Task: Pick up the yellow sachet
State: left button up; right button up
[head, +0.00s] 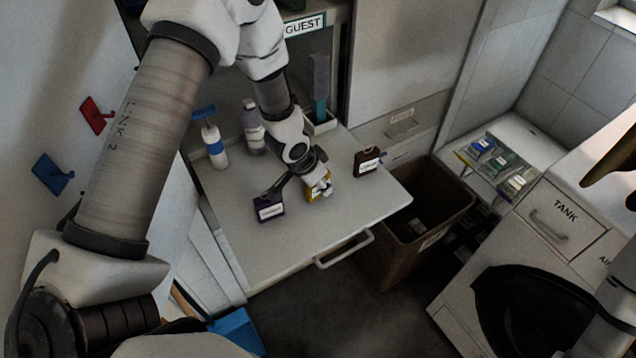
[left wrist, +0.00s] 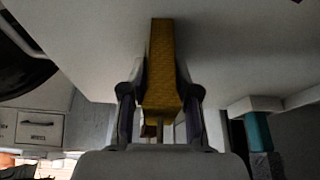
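The yellow sachet (head: 313,196) stands on the pale pull-out shelf (head: 345,222), partly hidden under my left gripper. My left gripper (head: 321,184) comes down onto it from above. In the left wrist view the yellow sachet (left wrist: 161,65) lies between the two dark fingers of the left gripper (left wrist: 161,100). The fingers appear to rest against both its sides. It still appears to be at the shelf surface.
A dark purple labelled pack (head: 269,208) stands close left of the sachet and a dark brown one (head: 367,162) to its right. Two bottles (head: 214,146) (head: 254,128) stand behind. A brown bin (head: 391,256) is right of the shelf. The shelf's front is clear.

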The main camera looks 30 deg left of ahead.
pick_arm(q)
grip_shut()
